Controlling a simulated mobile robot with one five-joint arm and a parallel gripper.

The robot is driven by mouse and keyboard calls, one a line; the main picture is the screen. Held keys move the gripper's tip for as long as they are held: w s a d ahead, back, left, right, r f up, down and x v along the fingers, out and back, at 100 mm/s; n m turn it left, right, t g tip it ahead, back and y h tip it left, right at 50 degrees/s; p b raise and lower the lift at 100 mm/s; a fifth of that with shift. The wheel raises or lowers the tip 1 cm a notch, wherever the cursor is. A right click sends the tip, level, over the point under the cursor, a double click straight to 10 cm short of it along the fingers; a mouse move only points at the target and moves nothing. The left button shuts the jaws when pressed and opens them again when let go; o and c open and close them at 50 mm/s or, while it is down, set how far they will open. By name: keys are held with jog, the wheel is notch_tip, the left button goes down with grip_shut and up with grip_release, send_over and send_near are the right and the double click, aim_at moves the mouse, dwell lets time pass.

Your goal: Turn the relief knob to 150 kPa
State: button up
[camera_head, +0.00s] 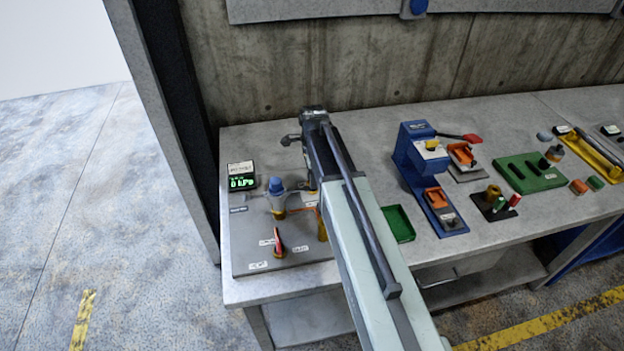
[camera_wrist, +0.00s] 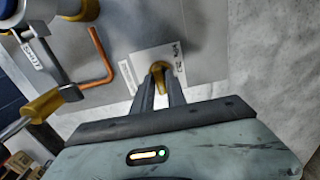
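The relief knob (camera_wrist: 159,72) is a small yellow-brass knob on a white label plate (camera_wrist: 140,66) in the wrist view. My gripper (camera_wrist: 161,84) points at it, with one dark finger on either side of its near part. Whether the fingers press on it or stand slightly apart from it, I cannot tell. The label's markings are too blurred to read. In the head view my arm hides the knob. A black display (camera_head: 241,177) on the panel shows green digits that look like 0 kPa.
The grey panel (camera_head: 245,222) also holds a blue-topped brass valve (camera_head: 277,190) and a red lever (camera_head: 278,242). An orange bent pipe (camera_wrist: 102,56) lies left of my fingers. A green tray (camera_head: 399,222) and a blue device (camera_head: 408,150) stand to the right.

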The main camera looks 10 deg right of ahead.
jog(key=shift+o, duration=0.8)
notch_tip(320, 180, up, 8)
jog(key=p, duration=0.8)
jog(key=shift+f, duration=0.1)
